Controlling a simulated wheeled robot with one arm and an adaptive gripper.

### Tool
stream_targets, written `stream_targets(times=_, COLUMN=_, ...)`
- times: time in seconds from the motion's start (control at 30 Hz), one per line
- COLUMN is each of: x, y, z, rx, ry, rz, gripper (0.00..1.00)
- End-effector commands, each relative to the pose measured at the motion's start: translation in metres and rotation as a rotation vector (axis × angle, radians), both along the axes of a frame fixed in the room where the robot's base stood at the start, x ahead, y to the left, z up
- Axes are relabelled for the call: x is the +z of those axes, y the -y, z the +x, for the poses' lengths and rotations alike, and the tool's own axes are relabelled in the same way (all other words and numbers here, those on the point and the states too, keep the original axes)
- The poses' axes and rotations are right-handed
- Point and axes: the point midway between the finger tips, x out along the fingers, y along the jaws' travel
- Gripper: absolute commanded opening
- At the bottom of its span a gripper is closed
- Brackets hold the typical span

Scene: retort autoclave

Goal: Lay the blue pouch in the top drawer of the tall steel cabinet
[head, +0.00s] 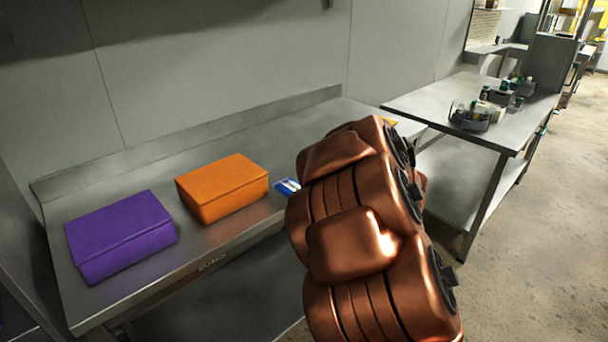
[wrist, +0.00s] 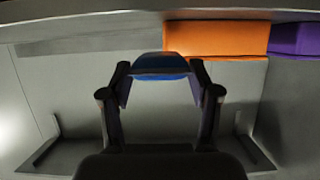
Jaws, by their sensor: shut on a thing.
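The blue pouch (wrist: 160,64) is between the fingertips of my gripper (wrist: 158,82) in the wrist view, and the fingers are shut on it. In the head view a small blue and white part of the pouch (head: 286,187) shows at the left edge of my copper-coloured arm, over the steel table's front side. My arm hides the gripper and the rest of the pouch there. I cannot make out the tall steel cabinet or its top drawer for certain in either view.
On the steel table (head: 120,170) lie a purple case (head: 120,235) and an orange case (head: 222,187), left of the pouch. A second steel table (head: 440,105) at right bears a tray of bottles (head: 470,117). Open concrete floor (head: 530,220) lies at right.

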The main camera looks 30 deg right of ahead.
Motion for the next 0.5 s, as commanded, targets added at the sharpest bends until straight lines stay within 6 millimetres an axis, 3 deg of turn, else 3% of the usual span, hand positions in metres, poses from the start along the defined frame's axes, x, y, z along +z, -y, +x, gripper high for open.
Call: stream_targets(times=0.5, x=-0.006, y=0.056, z=0.057, rx=-0.01, ry=0.002, rz=0.002, gripper=0.25)
